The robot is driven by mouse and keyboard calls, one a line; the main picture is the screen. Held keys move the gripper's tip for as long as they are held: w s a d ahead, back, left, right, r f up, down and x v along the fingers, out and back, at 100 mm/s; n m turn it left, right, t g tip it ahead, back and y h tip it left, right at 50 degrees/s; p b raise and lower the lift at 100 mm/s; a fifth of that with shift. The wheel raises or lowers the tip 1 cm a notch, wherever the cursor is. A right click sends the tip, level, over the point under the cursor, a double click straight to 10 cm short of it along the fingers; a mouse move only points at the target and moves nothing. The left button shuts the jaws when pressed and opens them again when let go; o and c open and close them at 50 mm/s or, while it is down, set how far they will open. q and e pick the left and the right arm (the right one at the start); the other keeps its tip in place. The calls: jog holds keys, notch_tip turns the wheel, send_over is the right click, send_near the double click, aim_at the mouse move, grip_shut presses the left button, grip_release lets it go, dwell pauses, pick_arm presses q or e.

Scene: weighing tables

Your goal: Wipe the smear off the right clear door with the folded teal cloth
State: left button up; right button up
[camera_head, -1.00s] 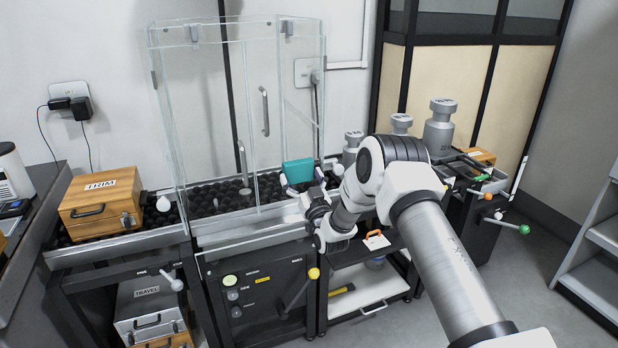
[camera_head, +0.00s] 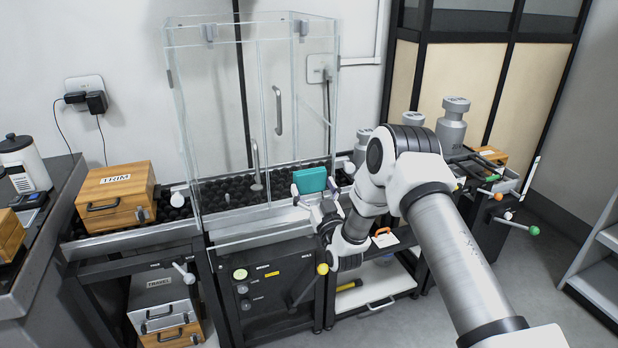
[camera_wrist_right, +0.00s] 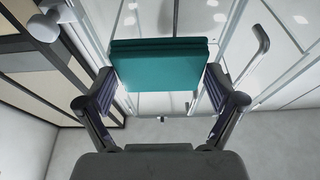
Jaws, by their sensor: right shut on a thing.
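I cannot make out a smear on that door. The folded teal cloth (camera_head: 312,180) is in front of the door's lower part. My right gripper (camera_head: 320,197) is shut on it. In the right wrist view the cloth (camera_wrist_right: 158,68) spans between both fingers, its folded layers at the top, with clear panels and a bar handle (camera_wrist_right: 250,52) behind. I cannot tell whether the cloth touches the door. My left gripper is not in view.
The wooden TRIM box (camera_head: 115,195) stands left of the enclosure. Large grey weights (camera_head: 452,125) stand to the right, behind my right arm. A lever with a yellow knob (camera_head: 322,269) sticks out below the enclosure. Black balls (camera_head: 215,190) line the enclosure's floor.

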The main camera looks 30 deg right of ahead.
jog(key=shift+s, duration=0.15)
jog(key=shift+s+a+p, duration=0.2)
jog(key=shift+s+p, duration=0.1)
jog(key=shift+s, duration=0.45)
jog(key=shift+s+a+p, duration=0.15)
jog(key=shift+s+p, duration=0.15)
jog(key=shift+s, duration=0.4)
jog(key=shift+a, duration=0.1)
